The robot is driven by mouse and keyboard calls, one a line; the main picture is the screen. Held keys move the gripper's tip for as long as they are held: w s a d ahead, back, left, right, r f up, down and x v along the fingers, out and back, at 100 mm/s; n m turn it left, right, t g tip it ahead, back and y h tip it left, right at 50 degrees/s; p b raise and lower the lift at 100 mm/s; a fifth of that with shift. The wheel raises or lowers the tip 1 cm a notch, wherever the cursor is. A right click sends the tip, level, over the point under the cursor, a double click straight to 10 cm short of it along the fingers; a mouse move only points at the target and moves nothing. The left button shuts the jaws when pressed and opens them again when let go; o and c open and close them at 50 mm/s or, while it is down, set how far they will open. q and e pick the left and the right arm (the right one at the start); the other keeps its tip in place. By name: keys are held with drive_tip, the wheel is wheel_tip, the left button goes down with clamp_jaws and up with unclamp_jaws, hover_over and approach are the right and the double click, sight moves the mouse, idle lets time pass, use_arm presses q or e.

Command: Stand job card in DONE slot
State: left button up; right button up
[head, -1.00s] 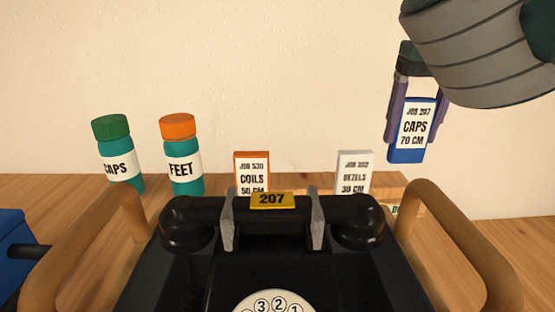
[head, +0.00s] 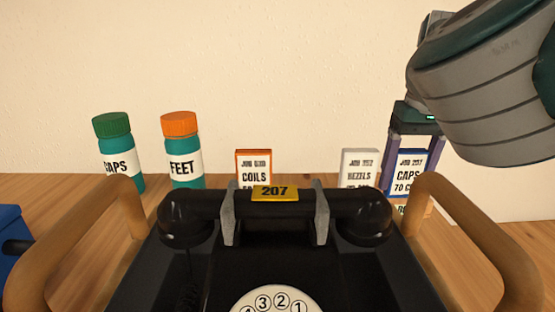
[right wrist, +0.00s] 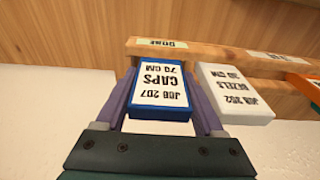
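The blue-edged job card (head: 409,170), reading JOB 207 CAPS 70 CM, is upright between the fingers of my right gripper (head: 412,158). In the right wrist view the fingers (right wrist: 160,105) press on both side edges of the card (right wrist: 160,88). The card's lower end meets the wooden rack (right wrist: 205,54) by the DONE label (right wrist: 161,43). I cannot tell whether it sits in the slot. My left gripper is not in view.
A white card (head: 359,167) stands close left of the held card, and an orange card (head: 253,167) farther left. A black dial phone (head: 275,250) tagged 207 fills the front, between tan curved bars (head: 85,240). Two teal bottles (head: 183,155) stand at left; a blue object (head: 10,235) is at the left edge.

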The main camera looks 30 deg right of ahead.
sight(405, 197)
drive_tip(key=shift+o, duration=0.8)
drive_tip(key=shift+r, duration=0.1)
drive_tip(key=shift+r, duration=0.2)
wheel_tip(405, 197, up, 12)
drive_tip(key=s+p, duration=0.1)
drive_tip(key=p, duration=0.2)
drive_tip(key=shift+a, duration=0.35)
drive_tip(key=shift+s+f, duration=0.1)
drive_tip(key=shift+f, duration=0.05)
